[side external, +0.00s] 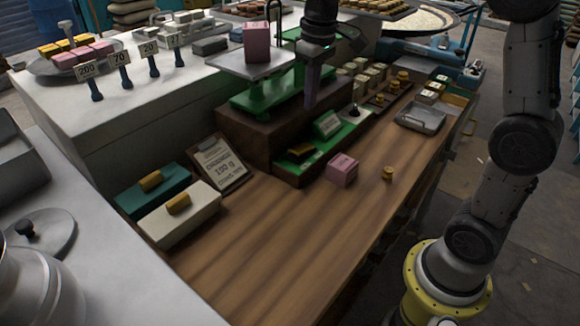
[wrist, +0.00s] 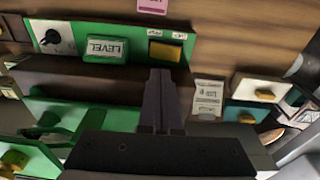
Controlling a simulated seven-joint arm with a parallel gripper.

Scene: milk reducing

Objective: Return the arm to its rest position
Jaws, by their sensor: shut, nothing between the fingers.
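My gripper (side external: 311,88) hangs over the green and dark-wood scale stand (side external: 290,92) in the side view, pointing down, with its fingers together and nothing between them. In the wrist view my gripper (wrist: 160,80) also shows closed, above the stand's front panel. My arm rises from its yellow base at the right of the side view.
A pink block (side external: 257,42) sits on the scale's plate (side external: 250,65). Another pink block (side external: 342,170) and a small brass weight (side external: 388,173) stand on the wooden counter (side external: 270,250). A clipboard (side external: 220,163) and two lidded boxes stand left. The counter's front is clear.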

